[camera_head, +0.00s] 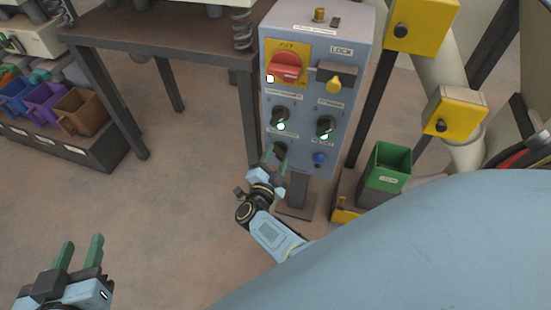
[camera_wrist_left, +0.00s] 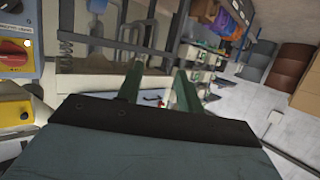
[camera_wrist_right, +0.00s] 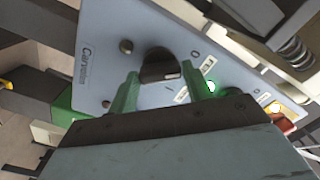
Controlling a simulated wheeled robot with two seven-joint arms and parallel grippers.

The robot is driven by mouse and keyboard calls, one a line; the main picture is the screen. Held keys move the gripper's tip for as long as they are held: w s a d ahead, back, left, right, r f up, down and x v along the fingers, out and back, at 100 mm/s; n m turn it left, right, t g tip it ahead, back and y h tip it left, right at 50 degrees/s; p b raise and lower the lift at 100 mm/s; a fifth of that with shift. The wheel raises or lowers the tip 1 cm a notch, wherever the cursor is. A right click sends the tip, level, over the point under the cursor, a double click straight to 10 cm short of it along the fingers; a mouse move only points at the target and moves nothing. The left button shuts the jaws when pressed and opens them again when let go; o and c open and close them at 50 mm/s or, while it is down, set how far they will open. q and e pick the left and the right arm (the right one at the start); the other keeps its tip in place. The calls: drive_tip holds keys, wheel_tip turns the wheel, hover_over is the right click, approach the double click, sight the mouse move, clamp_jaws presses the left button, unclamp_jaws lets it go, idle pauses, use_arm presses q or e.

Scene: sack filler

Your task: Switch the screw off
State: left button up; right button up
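The control panel (camera_head: 300,170) is a grey-blue box on a post in the head view. It has two dark knobs side by side, the left knob (camera_head: 278,115) and the right knob (camera_head: 325,125), each with a lit lamp. A lower-left dark knob (camera_head: 280,148) also shows in the right wrist view (camera_wrist_right: 160,66), with a pale pointer line. I cannot read which label names the screw. My right gripper (camera_head: 274,155) is open, its fingers at either side of the lower-left knob; contact is unclear. My left gripper (camera_head: 78,253) is open and empty, away from the panel.
A green bin (camera_head: 388,168) stands right of the post. A dark table (camera_head: 160,35) stands behind left.

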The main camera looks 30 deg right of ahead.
drive_tip(key=o, duration=0.4)
drive_tip(key=shift+s+a, duration=0.2)
drive_tip(key=shift+a, duration=0.05)
use_arm(q)
drive_tip(key=s+a+f+g+y+p, duration=0.1)
drive_tip(key=s+a+f+g, duration=0.1)
drive_tip(key=s+f+g, duration=0.1)
drive_tip(key=shift+s+f+g, duration=0.2)
drive_tip(key=shift+f+g, duration=0.3)
drive_tip(key=shift+f, duration=0.45)
use_arm(e)
drive_tip(key=shift+v, duration=3.5)
drive_tip(key=shift+d, duration=0.1)
